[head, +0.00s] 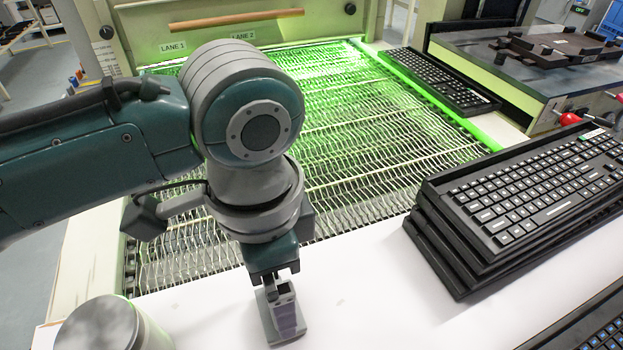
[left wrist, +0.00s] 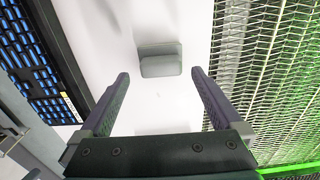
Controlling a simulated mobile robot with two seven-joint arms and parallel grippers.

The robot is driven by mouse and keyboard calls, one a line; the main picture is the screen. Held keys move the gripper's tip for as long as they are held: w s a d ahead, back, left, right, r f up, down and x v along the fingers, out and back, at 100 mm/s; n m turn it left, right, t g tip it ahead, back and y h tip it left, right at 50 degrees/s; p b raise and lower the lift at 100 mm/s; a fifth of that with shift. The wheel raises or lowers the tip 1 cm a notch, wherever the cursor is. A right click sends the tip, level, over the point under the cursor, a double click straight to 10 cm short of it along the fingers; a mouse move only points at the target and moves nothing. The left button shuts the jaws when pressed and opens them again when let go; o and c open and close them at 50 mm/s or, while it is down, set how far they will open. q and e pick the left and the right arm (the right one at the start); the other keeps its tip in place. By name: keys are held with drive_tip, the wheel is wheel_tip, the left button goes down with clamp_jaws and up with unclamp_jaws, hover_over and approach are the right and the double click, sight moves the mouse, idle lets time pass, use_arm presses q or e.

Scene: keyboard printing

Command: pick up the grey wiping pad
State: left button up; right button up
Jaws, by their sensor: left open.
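The grey wiping pad (left wrist: 160,62) lies on the white work surface. In the left wrist view it is a small rounded block, centred just beyond my fingertips. In the head view a grey part of it (head: 267,320) shows beside and behind the finger, which hides much of the rest. My left gripper (head: 287,322) points down over the pad. In the left wrist view its two fingers (left wrist: 160,76) are spread apart with nothing between them. Whether a finger touches the pad cannot be told. My right gripper is not in view.
A stack of black keyboards (head: 525,200) stands on the right, and another keyboard (head: 438,80) lies beyond the green-lit mesh conveyor (head: 370,130). A grey round container (head: 100,328) stands at the lower left. The white surface (head: 385,290) between pad and stack is clear.

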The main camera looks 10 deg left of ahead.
use_arm(q)
wheel_tip(320, 180, down, 4)
drive_tip(key=shift+f+b, duration=0.15)
drive_tip(key=shift+b, duration=0.35)
drive_tip(key=c, duration=1.5)
